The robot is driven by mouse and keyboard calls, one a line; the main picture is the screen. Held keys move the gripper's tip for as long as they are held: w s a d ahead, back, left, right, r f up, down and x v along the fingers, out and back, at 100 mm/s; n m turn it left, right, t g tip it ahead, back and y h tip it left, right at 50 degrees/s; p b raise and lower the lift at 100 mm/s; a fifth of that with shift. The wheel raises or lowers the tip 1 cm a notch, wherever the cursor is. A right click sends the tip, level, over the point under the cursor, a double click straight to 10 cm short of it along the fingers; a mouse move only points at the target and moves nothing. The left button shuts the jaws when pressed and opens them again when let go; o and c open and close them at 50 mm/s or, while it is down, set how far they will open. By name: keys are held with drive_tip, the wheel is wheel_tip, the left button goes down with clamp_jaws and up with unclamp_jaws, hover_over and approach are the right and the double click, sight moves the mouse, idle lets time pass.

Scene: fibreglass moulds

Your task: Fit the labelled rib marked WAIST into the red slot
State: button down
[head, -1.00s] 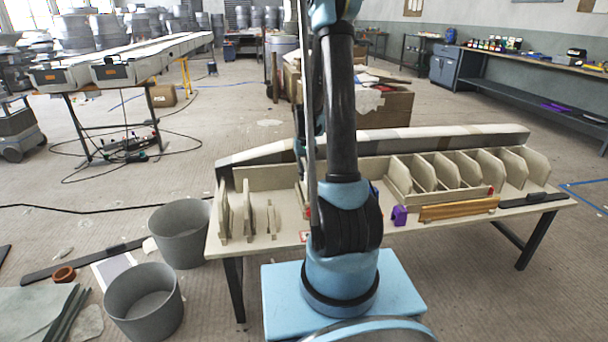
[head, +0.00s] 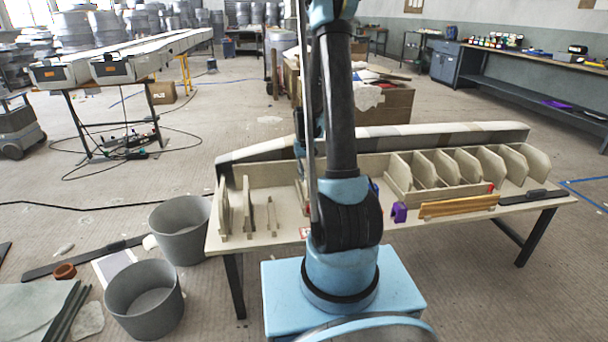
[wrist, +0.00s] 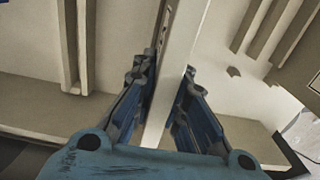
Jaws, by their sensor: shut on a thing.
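My gripper (wrist: 167,78) is shut on a thin pale rib (wrist: 181,38) in the wrist view, with one blue finger on each side. The rib is seen nearly edge-on, and no WAIST label is readable on it. In the head view my own arm hides the gripper and the held rib. The long pale mould (head: 268,177) lies on the table, with several upright ribs (head: 247,205) at its left end. I cannot make out the red slot for certain; small red marks show beside my arm, partly covered by it.
A rack of several pale panels (head: 455,168) stands on the table's right half. A purple block (head: 399,212) and a yellow-brown wooden strip (head: 459,206) lie at its front. Two grey bins (head: 143,300) stand on the floor left of the table (head: 285,238).

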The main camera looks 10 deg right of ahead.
drive_tip(key=shift+f, duration=1.4)
drive_tip(key=c, duration=1.5)
unclamp_jaws()
drive_tip(key=shift+c, duration=0.2)
drive_tip(key=shift+r, duration=5.95)
